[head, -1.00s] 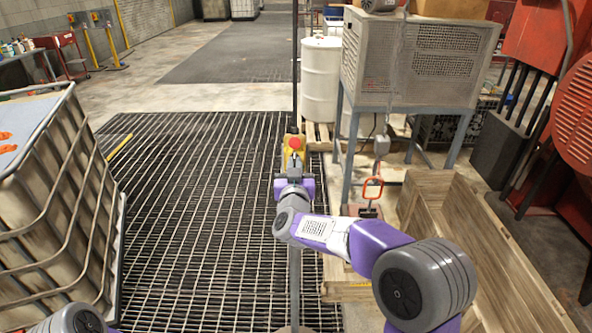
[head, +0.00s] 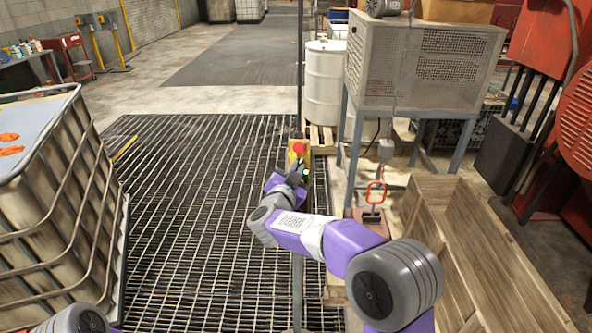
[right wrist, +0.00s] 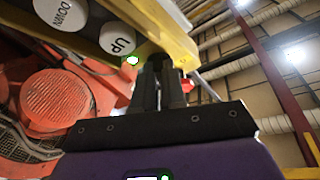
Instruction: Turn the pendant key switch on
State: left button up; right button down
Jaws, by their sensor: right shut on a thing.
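The yellow pendant (head: 308,156) hangs upright on a dark pole or cable in the middle of the head view, with a red button (head: 298,147) near its top. A small green light (head: 306,173) glows on it. My right gripper (head: 297,172) is at the pendant's front, its wrist rolled over. In the right wrist view, the fingers (right wrist: 160,78) are closed together at the yellow pendant edge (right wrist: 165,28), beside the lit green lamp (right wrist: 132,60). The key between them is hidden. My left gripper is out of view; only part of that arm shows bottom left.
White buttons marked UP (right wrist: 117,38) and DOWN (right wrist: 60,12) sit close to the fingers. A caged tank (head: 60,200) stands left, a wooden crate (head: 470,240) and a mesh-sided cabinet (head: 425,65) right. The floor grating (head: 190,220) is clear.

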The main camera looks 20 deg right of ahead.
jog(key=shift+r, duration=0.1)
jog(key=c, duration=1.2)
grip_release()
jog(key=v, duration=0.7)
jog(key=shift+s+a, duration=0.15)
jog(key=shift+s, duration=0.05)
